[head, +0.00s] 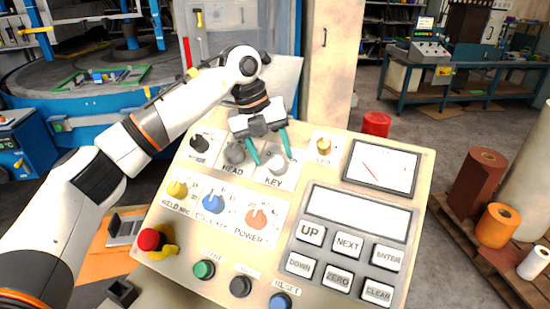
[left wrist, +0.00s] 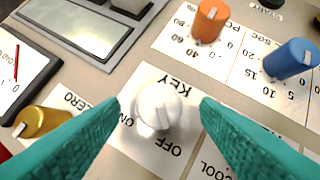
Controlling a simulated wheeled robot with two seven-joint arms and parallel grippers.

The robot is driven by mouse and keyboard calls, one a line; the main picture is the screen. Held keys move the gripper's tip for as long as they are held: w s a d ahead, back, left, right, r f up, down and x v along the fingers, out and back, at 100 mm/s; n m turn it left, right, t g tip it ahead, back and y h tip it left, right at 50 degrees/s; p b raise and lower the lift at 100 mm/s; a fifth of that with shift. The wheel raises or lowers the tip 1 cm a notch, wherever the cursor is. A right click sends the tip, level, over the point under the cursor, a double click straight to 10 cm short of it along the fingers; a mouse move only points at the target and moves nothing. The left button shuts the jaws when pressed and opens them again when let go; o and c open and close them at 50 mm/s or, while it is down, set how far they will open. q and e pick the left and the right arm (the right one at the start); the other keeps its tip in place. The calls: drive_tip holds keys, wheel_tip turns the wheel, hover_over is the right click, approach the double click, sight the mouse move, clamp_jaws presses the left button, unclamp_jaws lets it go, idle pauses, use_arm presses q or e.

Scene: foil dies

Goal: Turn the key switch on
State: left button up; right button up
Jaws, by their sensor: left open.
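The key switch (head: 277,164) is a pale silver-white knob on the sloping cream control panel (head: 420,200), above the word KEY. In the left wrist view the key switch (left wrist: 158,104) stands between ON and OFF labels. A dark notch on its face seems to point toward OFF. My left gripper (head: 270,147) has teal fingers and is open over the knob. In the left wrist view the fingertips (left wrist: 160,100) lie on either side of the knob, with gaps; whether they are level with it I cannot tell. My right gripper is out of view.
A grey HEAD knob (head: 235,153) sits close left of the key switch, and a gold ZERO knob (head: 323,146) to its right. Yellow, blue and orange dials are below. A red mushroom button (head: 149,239) is at the panel's lower left. A gauge (head: 381,167) and keypad fill the right.

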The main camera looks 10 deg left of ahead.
sight(275, 161)
use_arm(q)
drive_tip(key=shift+x, duration=1.65)
drive_tip(key=c, duration=1)
